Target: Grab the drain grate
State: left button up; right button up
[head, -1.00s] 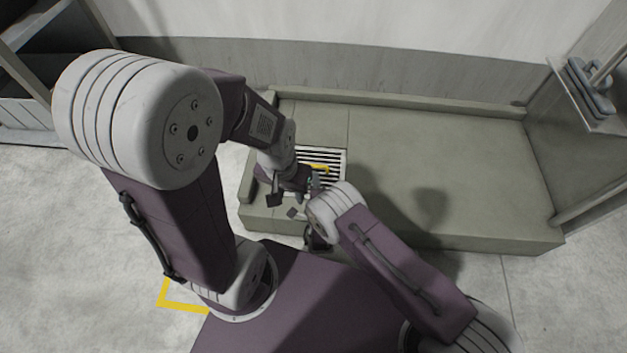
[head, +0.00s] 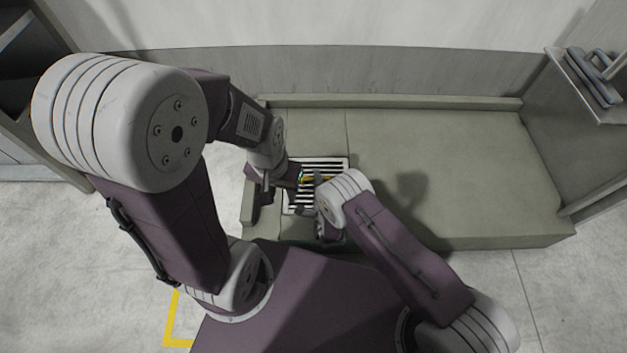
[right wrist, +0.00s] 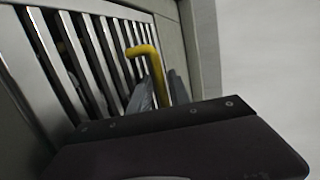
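The drain grate (head: 335,163) is a panel of pale bars and dark slots set in the grey-green platform, partly hidden by my arms in the head view. It fills the left of the right wrist view (right wrist: 75,60). Its yellow bent handle (right wrist: 142,50) stands up from the bars. My right gripper (right wrist: 160,92) has its fingers on either side of the handle's lower part; a firm hold is not visible. In the head view, my left gripper (head: 283,196) is over the grate's left side, with its dark fingers apart and nothing seen between them.
The platform (head: 450,170) is bare to the right of the grate, with a low ledge (head: 400,102) along the back wall. A shelf with grey items (head: 592,78) stands at the right. Shelving (head: 25,130) stands at the far left.

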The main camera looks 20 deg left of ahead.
grip_shut()
jog(key=shift+s, duration=0.1)
dwell(1.2)
jog(key=shift+r, duration=0.15)
